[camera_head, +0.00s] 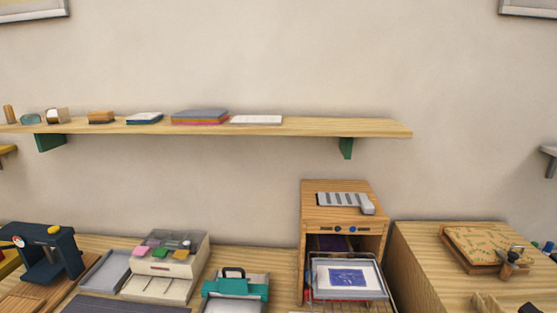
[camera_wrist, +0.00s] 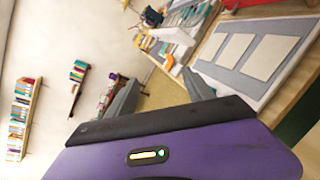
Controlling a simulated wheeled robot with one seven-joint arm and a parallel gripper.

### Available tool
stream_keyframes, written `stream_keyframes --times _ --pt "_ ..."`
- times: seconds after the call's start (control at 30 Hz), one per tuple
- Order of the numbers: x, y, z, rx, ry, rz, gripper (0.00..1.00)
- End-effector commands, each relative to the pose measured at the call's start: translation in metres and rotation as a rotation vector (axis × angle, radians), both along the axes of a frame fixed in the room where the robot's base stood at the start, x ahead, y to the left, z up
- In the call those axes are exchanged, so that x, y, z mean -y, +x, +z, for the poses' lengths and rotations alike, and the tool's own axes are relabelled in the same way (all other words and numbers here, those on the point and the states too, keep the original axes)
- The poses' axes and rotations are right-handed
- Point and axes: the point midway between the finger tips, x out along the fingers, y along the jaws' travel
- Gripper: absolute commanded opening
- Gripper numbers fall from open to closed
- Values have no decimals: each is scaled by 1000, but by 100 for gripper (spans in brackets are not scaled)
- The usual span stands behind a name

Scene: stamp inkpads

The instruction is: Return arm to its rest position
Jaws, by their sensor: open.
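My gripper (camera_wrist: 161,80) shows in the wrist view, with its two grey fingers spread apart and nothing between them. The purple and black wrist housing (camera_wrist: 180,150) fills the bottom of that view. The fingers appear clear of the surfaces behind them. No part of my arm shows in the head view.
In the head view, a wall shelf (camera_head: 300,127) holds inkpads, paper and small blocks. Below stand a wooden cabinet (camera_head: 315,213) with a tray (camera_head: 318,279), a drawer box (camera_head: 160,285) and a dark press (camera_head: 64,250). The wrist view shows a worktable with a grey mat (camera_wrist: 225,75) and pale sheets.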

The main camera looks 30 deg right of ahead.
Motion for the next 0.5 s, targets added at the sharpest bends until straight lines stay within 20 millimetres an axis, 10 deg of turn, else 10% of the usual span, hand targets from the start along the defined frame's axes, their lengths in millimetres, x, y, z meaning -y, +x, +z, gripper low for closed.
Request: stream_keyframes --times 0.5 --pt "-166 -103 -40 -728 1551 -809 61"
